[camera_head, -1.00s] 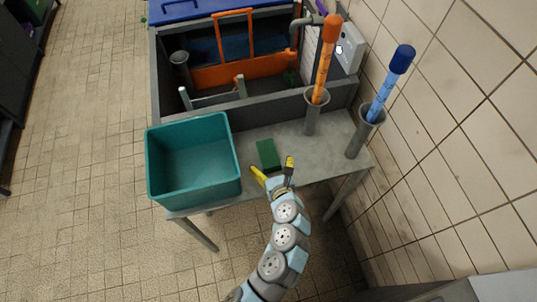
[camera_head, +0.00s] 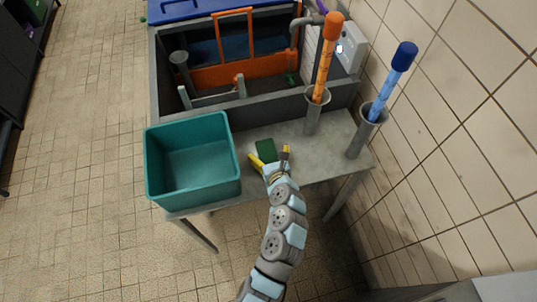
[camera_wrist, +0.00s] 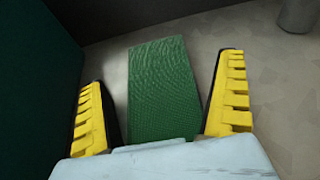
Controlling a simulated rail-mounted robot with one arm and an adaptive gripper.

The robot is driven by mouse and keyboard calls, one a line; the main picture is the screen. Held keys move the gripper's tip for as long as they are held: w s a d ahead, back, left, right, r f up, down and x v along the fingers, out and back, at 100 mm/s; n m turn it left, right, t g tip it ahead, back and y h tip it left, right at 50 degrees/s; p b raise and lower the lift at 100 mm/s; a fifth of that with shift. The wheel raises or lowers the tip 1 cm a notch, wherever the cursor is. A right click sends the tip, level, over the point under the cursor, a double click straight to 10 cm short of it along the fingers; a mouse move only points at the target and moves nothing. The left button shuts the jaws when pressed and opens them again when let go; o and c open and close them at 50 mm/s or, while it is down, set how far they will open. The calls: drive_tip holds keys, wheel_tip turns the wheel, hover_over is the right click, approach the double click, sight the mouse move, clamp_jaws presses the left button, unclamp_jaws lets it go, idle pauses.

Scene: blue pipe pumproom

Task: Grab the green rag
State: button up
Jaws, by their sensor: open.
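The green rag (camera_head: 266,149) lies flat on the grey table, to the right of the teal bin. My gripper (camera_head: 271,158) is open and empty, with its yellow fingertips at the near end of the rag. In the wrist view the rag (camera_wrist: 163,88) is a textured green rectangle lying ahead and between the two yellow fingers of my gripper (camera_wrist: 165,105). Its near end is hidden behind my gripper's pale body. I cannot tell how high the fingers are above the table.
The teal bin (camera_head: 150,170) stands close on the left. Two grey holders carry an orange tube (camera_head: 325,62) and a blue tube (camera_head: 390,83) at the right. A grey basin wall (camera_head: 270,112) runs behind the rag. The table (camera_head: 322,160) is clear to the right.

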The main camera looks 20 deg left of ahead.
drive_tip(key=c, duration=1.2)
drive_tip(key=shift+r, duration=0.1)
drive_tip(key=shift+c, duration=0.2)
